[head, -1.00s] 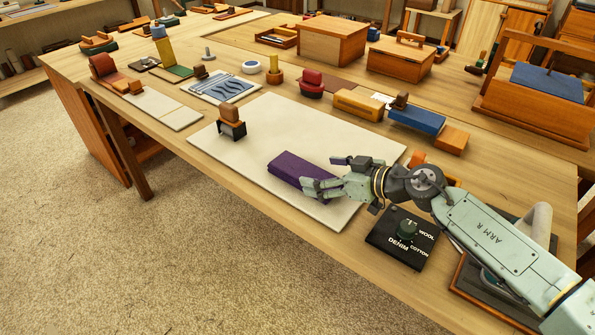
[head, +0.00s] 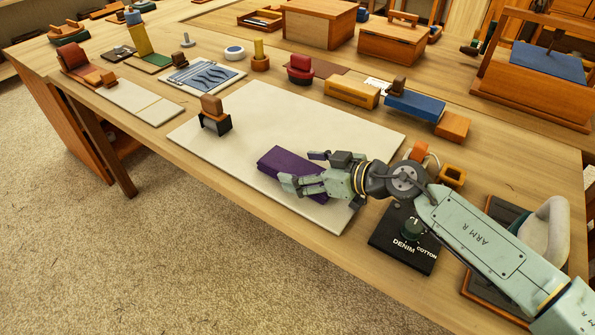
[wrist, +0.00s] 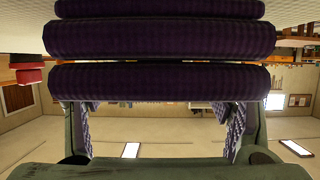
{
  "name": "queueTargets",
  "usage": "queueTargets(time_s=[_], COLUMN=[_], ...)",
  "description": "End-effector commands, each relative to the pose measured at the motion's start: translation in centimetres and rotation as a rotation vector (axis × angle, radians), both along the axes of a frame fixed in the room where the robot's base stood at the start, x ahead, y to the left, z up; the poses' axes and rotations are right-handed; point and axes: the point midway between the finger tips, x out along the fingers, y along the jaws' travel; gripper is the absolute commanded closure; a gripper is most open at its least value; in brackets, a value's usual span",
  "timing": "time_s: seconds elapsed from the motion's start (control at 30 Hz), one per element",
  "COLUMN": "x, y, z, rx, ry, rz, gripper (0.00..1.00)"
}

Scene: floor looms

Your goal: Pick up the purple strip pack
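The purple strip pack (head: 289,163) lies on the pale mat (head: 262,120) near the table's front edge. My gripper (head: 299,171) is low over the mat at the pack's right end, pointing left. Its fingers are spread, one on the near side overlapping the pack in the picture, the other toward the far side. In the wrist view the pack (wrist: 160,80) shows as stacked purple rolls across the top, wider than the finger gap. The ridged finger pads of my gripper (wrist: 160,108) stand apart below it. The fingertips are partly hidden, and I cannot tell whether they touch the pack.
A black dial box (head: 405,240) marked denim and cotton sits right of the mat, under my arm. A brown-topped block in a black holder (head: 214,116) stands on the mat's left part. Wooden boxes and a blue block (head: 415,106) line the back. The mat's middle is clear.

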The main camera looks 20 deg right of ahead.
Motion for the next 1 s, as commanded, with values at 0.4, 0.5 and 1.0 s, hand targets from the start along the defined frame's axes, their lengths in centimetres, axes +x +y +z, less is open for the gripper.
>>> queueTargets(time_s=[0.4,0.5,1.0], x=[0.01,0.01,0.12], y=[0.01,0.01,-0.03], z=[0.0,-0.01,0.18], rx=[0.0,0.0,0.0], ry=[0.0,0.0,0.0], rz=[0.0,0.0,0.0], gripper=[0.56,0.62,0.74])
